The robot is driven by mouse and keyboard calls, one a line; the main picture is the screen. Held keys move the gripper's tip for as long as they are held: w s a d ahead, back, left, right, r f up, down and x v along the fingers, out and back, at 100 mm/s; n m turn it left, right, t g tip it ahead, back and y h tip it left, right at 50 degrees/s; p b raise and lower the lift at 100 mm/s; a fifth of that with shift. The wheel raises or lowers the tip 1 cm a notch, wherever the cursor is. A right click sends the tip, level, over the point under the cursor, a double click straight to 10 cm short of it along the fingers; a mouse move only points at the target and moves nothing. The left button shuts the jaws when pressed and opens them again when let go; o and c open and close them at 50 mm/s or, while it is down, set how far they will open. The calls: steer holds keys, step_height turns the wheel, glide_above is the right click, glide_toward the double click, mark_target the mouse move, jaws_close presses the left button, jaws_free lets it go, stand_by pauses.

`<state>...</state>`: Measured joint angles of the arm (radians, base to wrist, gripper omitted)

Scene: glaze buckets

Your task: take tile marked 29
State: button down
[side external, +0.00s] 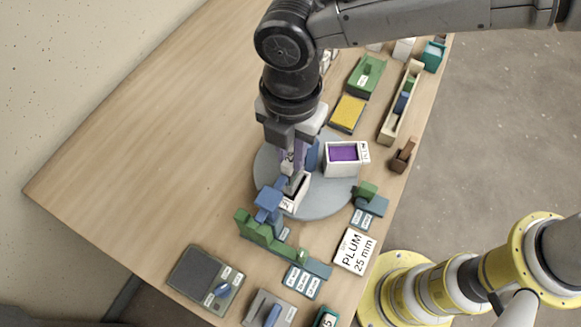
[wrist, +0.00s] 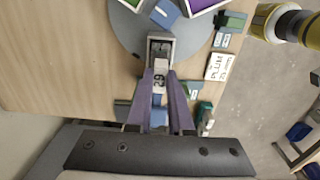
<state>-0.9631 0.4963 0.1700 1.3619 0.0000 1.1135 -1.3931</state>
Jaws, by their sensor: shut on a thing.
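My gripper (wrist: 160,76) has two purple fingers shut on a small white tile marked 29 (wrist: 159,82). The number reads sideways between the fingertips in the wrist view. Just beyond the tile is a pale open box (wrist: 160,47) with a grey inside. In the side view my gripper (side external: 292,172) is low over the near edge of the grey turntable (side external: 325,208). The pale box also shows there (side external: 299,190), and my gripper partly hides it. I cannot tell whether the tile touches the box.
A white bucket with purple glaze (side external: 345,168) stands on the turntable. A blue block (side external: 268,200) and a green stepped block (side external: 262,235) are close beside my gripper. A PLUM 25 mm card (side external: 354,251) lies to the right. The left of the table (side external: 150,150) is clear.

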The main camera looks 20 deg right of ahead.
mark_target(291, 158)
steer(key=shift+r, duration=2.9)
